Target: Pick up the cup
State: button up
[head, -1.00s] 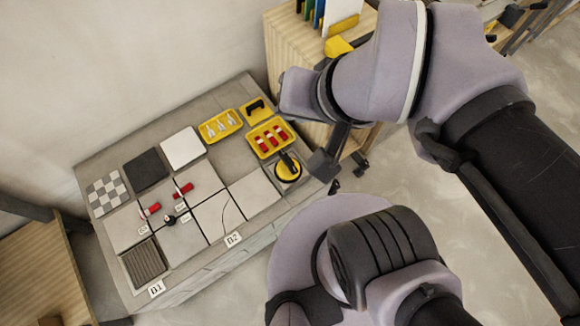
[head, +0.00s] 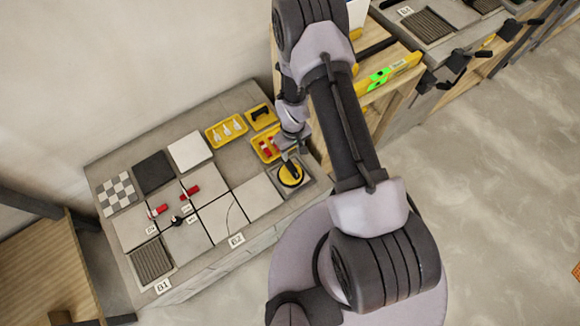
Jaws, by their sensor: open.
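The cup looks like a round yellow suction cup (head: 291,176) with a black handle. It sits on a grey square at the right end of the tile bench. My gripper (head: 287,155) is just above and behind the cup, close to its handle. The gripper is small and partly covered by my wrist, so I cannot tell whether its fingers touch or surround the handle. It is open.
A yellow tray with red pieces (head: 265,145) lies beside my wrist, partly hidden. Another yellow tray (head: 226,131) holds white pieces. Tiles and red-handled tools (head: 190,193) cover the bench's left and middle. A green-and-yellow level (head: 390,72) lies on wood at the right.

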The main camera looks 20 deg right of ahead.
aim_at(292, 164)
notch_tip(292, 164, down, 9)
jog(key=b, duration=0.2)
jog(key=shift+r+b, duration=0.15)
jog(key=shift+b, duration=0.25)
jog(key=f+b, duration=0.1)
jog(key=f, duration=0.1)
jog(key=f+b, duration=0.2)
jog(key=f, duration=0.1)
jog(key=shift+s+a+f, duration=0.25)
jog(key=shift+a+f, duration=0.05)
jog(key=shift+a, duration=0.05)
jog(key=shift+r, duration=0.15)
jog(key=shift+c, duration=0.3)
grip_shut()
